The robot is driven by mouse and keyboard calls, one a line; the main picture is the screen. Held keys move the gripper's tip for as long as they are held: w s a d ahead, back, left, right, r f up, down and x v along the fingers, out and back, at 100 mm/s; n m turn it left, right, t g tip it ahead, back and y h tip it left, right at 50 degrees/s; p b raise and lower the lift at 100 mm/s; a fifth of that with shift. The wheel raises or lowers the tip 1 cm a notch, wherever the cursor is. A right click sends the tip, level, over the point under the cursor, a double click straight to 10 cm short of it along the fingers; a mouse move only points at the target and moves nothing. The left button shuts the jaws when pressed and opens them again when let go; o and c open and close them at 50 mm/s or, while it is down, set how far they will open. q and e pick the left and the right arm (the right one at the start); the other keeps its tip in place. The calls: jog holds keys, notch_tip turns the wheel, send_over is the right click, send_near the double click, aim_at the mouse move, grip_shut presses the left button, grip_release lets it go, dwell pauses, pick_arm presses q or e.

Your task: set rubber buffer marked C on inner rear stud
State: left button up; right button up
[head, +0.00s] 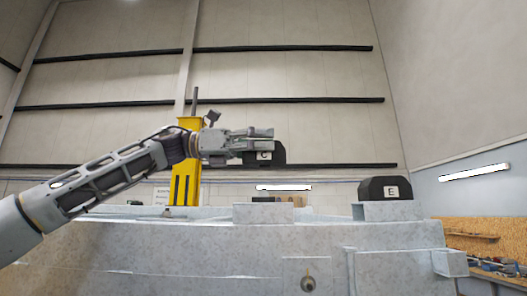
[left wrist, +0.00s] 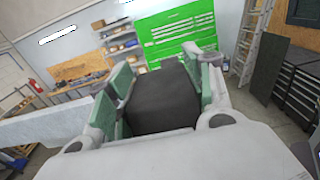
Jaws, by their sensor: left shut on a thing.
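The black rubber buffer marked C (head: 264,157) is held up in the air above the grey trailer frame (head: 220,250). My left gripper (head: 262,139) is shut on it, with the C label facing the head camera. In the left wrist view the buffer (left wrist: 163,98) sits between the green-padded fingers of the gripper (left wrist: 160,88). A raised pad (head: 263,213) of the frame lies below the buffer, with clear air between them. I cannot make out a stud on it. My right gripper is not in view.
Another black buffer, marked E (head: 384,189), sits on a raised pad at the right. A yellow post (head: 187,165) stands behind my left wrist. A green tool cabinet (left wrist: 175,33), a ladder (left wrist: 247,40) and workbenches stand farther off.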

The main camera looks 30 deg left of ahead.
aim_at(262, 162)
pick_arm(q)
jog(key=shift+s+r, duration=0.15)
jog(key=shift+s, duration=0.15)
jog(key=shift+w, duration=0.1)
jog(key=shift+f, duration=2.25)
jog(key=shift+f+b, duration=0.9)
jog(key=shift+f, duration=0.55)
jog(key=o, duration=1.4)
